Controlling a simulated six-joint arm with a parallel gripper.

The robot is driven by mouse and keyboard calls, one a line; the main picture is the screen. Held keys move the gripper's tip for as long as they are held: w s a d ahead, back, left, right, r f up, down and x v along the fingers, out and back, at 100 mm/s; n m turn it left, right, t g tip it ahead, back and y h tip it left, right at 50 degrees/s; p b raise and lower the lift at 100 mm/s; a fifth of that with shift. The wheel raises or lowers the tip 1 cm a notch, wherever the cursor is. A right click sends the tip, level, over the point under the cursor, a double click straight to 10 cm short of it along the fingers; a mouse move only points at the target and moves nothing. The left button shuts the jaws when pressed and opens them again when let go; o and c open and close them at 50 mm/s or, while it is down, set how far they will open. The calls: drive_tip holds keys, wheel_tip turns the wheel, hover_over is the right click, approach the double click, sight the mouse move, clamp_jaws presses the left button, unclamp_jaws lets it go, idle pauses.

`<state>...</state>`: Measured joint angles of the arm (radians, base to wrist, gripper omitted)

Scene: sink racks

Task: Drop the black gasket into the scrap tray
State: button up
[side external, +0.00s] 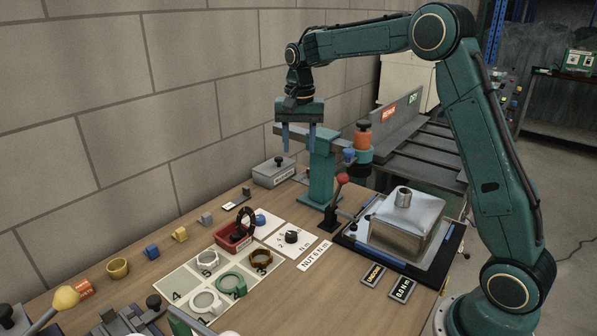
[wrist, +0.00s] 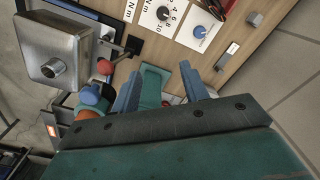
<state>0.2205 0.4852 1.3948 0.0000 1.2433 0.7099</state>
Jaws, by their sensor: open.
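The black gasket (side external: 240,221) is a dark ring that stands tilted in a small red tray (side external: 224,243), which looks like the scrap tray. Its lower part is hidden by the tray wall. In the wrist view only a corner of the red tray (wrist: 228,10) shows at the top edge. My gripper (side external: 299,148) is open and empty, high above the bench near the green post and well apart from the gasket. In the wrist view the two blue fingers (wrist: 160,72) are spread with nothing between them.
A numbered white board (side external: 177,283) holds white, green (side external: 231,286) and brown (side external: 261,259) rings. A green post (side external: 322,165) and a red-knobbed lever (side external: 342,179) stand near my gripper. A metal box (side external: 402,225) is at right. A block wall runs behind the bench.

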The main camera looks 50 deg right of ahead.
drive_tip(key=s+d+r, duration=0.3)
drive_tip(key=s+d, duration=0.1)
drive_tip(key=s, duration=0.2)
drive_tip(key=shift+s+d+r+m, duration=0.2)
drive_tip(key=shift+s+d+m, duration=0.05)
drive_tip(key=shift+m, duration=0.15)
idle(0.3)
drive_tip(key=s+a+r+n+t, duration=0.3)
drive_tip(key=s+a+r+n, duration=0.2)
drive_tip(key=s+a, duration=0.55)
drive_tip(key=s+a+f+n+t, duration=0.1)
drive_tip(key=s+a+f+n, duration=0.1)
drive_tip(key=s, duration=0.5)
drive_tip(key=s+a+f+n+t, duration=0.1)
drive_tip(key=s+a+f+n, duration=0.1)
drive_tip(key=s, duration=0.5)
drive_tip(key=shift+s+a+f+n, duration=0.15)
drive_tip(key=shift+s+a+n, duration=0.3)
drive_tip(key=shift+n, duration=0.75)
drive_tip(key=shift+w+a, duration=0.1)
drive_tip(key=shift+w, duration=0.05)
